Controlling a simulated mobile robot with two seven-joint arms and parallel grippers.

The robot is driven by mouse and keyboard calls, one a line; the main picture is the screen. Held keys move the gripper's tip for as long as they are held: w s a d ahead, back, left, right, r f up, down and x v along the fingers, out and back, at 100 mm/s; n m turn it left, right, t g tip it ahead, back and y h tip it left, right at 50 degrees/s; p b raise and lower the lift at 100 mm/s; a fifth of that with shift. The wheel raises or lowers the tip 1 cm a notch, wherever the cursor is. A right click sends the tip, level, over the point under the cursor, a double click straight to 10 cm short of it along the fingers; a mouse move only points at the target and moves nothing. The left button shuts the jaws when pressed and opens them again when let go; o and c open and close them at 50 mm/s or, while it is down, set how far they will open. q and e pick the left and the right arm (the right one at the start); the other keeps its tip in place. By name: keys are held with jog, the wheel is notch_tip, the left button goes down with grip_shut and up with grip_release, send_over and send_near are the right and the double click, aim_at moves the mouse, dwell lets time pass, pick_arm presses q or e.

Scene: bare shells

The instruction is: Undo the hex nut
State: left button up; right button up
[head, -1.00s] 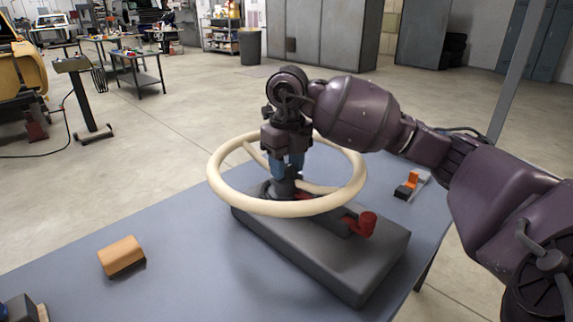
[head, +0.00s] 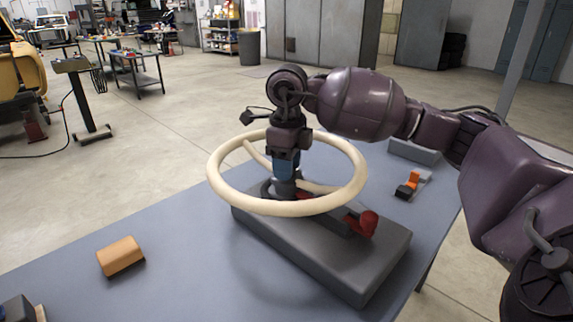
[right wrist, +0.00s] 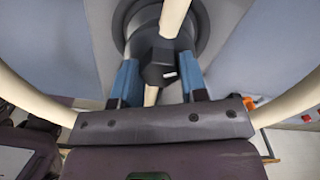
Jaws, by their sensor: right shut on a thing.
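The dark hex nut (right wrist: 160,66), with a small white mark, sits at the hub of a cream handwheel (head: 222,194) in the right wrist view. My right gripper (head: 284,180) reaches down through the wheel from above and is shut on the nut. Its blue fingers (right wrist: 158,82) show on either side of the nut in the right wrist view. In the head view the fingers hide the nut. The wheel stands on a dark grey base block (head: 325,265). My left gripper is not in view.
A red handle (head: 367,223) sticks up from the base's right part. An orange-tan block (head: 120,256) lies on the blue-grey table (head: 190,285) at the left. An orange and dark item (head: 409,187) and a grey box (head: 414,152) lie at the right. The table's front left is mostly clear.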

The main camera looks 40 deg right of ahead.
jog(key=shift+n, duration=0.5)
jog(key=o, duration=0.9)
jog(key=shift+r, duration=0.25)
notch_tip(320, 180, up, 10)
jog(key=shift+d+r+p, duration=0.1)
jog(key=shift+r+p, duration=0.05)
jog(key=shift+p, duration=0.7)
